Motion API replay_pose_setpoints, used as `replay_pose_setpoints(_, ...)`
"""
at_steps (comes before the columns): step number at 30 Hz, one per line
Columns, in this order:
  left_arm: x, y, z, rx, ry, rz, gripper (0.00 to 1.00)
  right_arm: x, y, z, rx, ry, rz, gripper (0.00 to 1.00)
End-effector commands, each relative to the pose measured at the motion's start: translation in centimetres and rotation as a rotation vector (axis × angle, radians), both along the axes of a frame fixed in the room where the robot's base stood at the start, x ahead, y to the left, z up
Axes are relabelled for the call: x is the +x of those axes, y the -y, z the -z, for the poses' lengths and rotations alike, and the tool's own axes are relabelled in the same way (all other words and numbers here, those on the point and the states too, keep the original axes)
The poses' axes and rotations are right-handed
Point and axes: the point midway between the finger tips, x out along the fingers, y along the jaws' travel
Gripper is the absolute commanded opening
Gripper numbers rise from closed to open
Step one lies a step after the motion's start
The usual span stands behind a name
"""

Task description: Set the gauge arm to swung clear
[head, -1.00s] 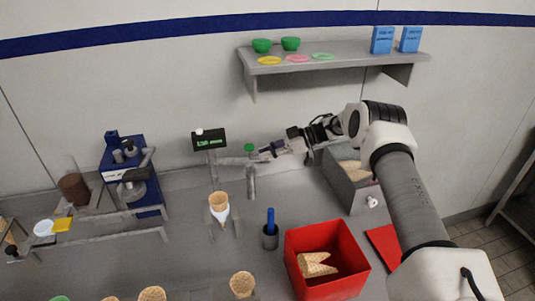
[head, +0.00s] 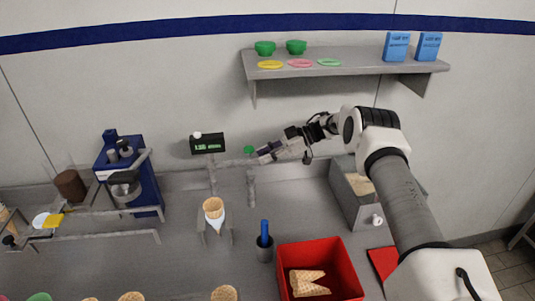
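The gauge arm (head: 233,162) is a thin grey bar. It runs level from a grey post (head: 251,187) with a green knob (head: 249,150) on top, leftward toward the stand with the display. A waffle cone (head: 213,207) stands upright in a white holder below the bar's left end. My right gripper (head: 262,155) reaches in from the right. Its fingertips are just right of the green knob, close to the post top. I cannot tell whether they touch it or whether the fingers are open. My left gripper is not in view.
A black display (head: 207,143) stands left of the post. A dark cup with a blue handle (head: 264,240) and a red bin (head: 322,256) of cones stand in front. A grey box (head: 350,195) is at right. A wall shelf (head: 345,62) hangs above.

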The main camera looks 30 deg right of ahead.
Motion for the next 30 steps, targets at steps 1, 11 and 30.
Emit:
replay_pose_setpoints(1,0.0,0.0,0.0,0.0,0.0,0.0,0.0,0.0,0.0,0.0,0.001,0.0,0.0,0.43)
replay_pose_setpoints(11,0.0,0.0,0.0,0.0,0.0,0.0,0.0,-0.1,0.5,-0.3,0.002,0.004,0.002,0.43)
replay_pose_setpoints(30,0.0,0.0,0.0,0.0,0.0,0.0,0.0,-4.1,10.0,-4.5,0.0,-0.002,-0.001,0.43)
